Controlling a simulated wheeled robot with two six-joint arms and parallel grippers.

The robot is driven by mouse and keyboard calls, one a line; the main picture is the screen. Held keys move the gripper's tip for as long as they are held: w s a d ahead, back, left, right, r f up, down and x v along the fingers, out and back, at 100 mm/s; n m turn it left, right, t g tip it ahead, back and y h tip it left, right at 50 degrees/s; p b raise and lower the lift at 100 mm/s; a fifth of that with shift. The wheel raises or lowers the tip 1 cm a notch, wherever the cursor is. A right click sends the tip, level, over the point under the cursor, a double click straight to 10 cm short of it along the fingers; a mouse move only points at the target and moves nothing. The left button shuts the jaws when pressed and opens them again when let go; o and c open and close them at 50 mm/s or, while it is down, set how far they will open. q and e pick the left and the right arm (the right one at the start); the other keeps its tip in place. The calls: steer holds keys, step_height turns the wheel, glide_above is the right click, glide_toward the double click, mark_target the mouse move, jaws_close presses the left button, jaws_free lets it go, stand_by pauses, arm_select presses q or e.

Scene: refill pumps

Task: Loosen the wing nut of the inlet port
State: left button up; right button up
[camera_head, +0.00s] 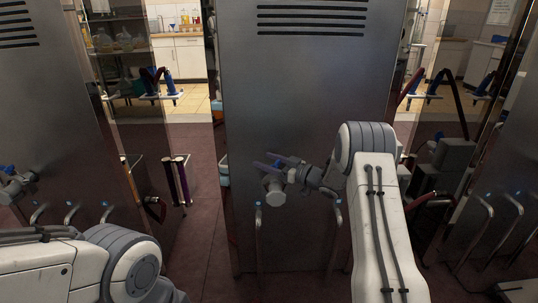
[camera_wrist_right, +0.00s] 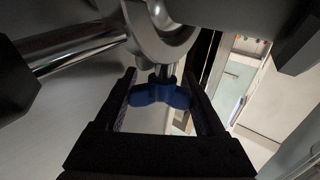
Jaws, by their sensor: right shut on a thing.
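The blue wing nut (camera_wrist_right: 160,95) sits on a metal stud below a round grey clamp ring of the inlet port (camera_wrist_right: 165,45) in the right wrist view. My right gripper (camera_wrist_right: 160,92) has its two dark fingers on either side of the nut, shut on its wings. In the head view, the right gripper (camera_head: 279,163) is at the grey port fitting (camera_head: 275,194) on the front of the middle steel cabinet. The nut is too small to make out there. My left arm shows at the lower left; its gripper is out of view.
The steel cabinet (camera_head: 285,85) stands directly ahead, with bent metal pipes (camera_head: 258,235) below the port. More cabinets stand left and right, the left one with a similar fitting (camera_head: 15,184). Dark red floor (camera_head: 205,240) is open between them.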

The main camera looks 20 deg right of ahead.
steer(key=n+g+y, duration=0.1)
steer(key=n+g+y+p, duration=0.1)
steer(key=shift+s+a+r+y, duration=0.1)
steer(key=shift+a+r+y, duration=0.1)
steer(key=shift+y, duration=0.1)
steer(key=shift+s+a+f+n+g+y, duration=0.1)
steer(key=shift+s+a+n+g+y, duration=0.05)
steer(key=shift+n+g+y, duration=0.8)
steer(key=shift+g+h, duration=0.25)
steer(key=o, duration=1.3)
steer(key=p+v, duration=0.1)
steer(key=v, duration=0.9)
steer(key=shift+s+f+p, duration=0.1)
steer(key=shift+s+p, duration=0.1)
steer(key=shift+p, duration=0.15)
